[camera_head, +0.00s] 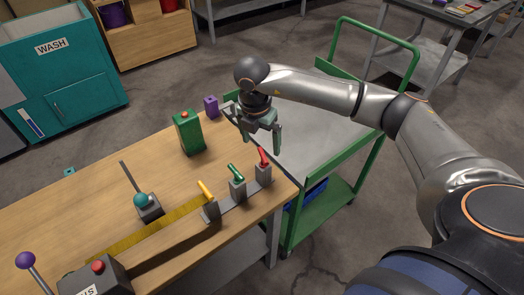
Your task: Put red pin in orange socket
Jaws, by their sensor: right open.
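A red pin (263,156) stands tilted in a small grey block at the right end of a row near the table's right corner. A green pin (236,173) and a yellow-orange pin (206,190) lean in similar grey blocks to its left. I cannot make out an orange socket; the block under the yellow-orange pin looks grey. My right gripper (261,143) is open and empty, its fingers pointing down just above and behind the red pin in the picture, with no clear contact. My left gripper is out of view.
A green-framed cart (310,150) stands right of the table.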

